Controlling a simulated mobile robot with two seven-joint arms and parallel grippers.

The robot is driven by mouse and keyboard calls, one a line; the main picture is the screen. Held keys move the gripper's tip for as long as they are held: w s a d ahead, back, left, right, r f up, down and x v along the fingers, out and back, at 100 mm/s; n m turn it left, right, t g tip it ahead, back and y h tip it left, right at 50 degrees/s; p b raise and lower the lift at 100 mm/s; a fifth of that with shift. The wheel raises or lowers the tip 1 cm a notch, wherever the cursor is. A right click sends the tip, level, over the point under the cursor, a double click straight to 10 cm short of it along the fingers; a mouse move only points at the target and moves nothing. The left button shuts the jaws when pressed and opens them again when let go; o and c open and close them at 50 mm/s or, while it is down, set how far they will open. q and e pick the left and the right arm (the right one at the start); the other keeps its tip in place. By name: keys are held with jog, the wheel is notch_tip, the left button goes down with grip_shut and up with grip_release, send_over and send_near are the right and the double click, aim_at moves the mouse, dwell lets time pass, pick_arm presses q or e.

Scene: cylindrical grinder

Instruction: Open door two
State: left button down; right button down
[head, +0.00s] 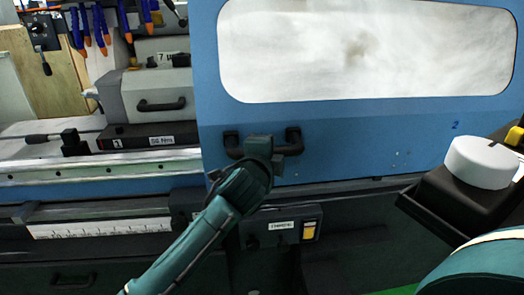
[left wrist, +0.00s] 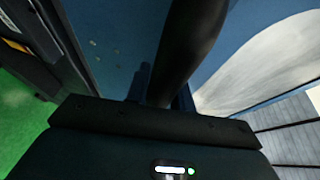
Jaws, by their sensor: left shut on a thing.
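The blue sliding door (head: 330,122) has a large pale window and a small "2" at its lower right. Its black bar handle (head: 293,146) is low on its left part. My left gripper (head: 262,150) reaches up from below and is shut on the handle, hiding its middle. In the left wrist view the dark handle bar (left wrist: 190,45) runs up from between the fingers of the left gripper (left wrist: 163,92). My right gripper is out of view.
Left of the door the machine interior is exposed, with a grey block (head: 158,97) and blue-orange hoses (head: 90,25). A rail runs below the door. A black box with a white knob (head: 480,162) stands at the right. Green floor (left wrist: 25,120) shows in the left wrist view.

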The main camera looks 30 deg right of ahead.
pick_arm(q)
jog(key=shift+f, duration=0.1)
jog(key=c, duration=1.6)
grip_release()
jog(key=o, duration=0.4)
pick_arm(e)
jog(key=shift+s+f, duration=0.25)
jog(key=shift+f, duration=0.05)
pick_arm(q)
jog(key=v, duration=1.3)
jog(key=shift+b, duration=0.4)
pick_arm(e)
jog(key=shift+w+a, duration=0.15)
pick_arm(q)
jog(key=shift+s+a, duration=0.1)
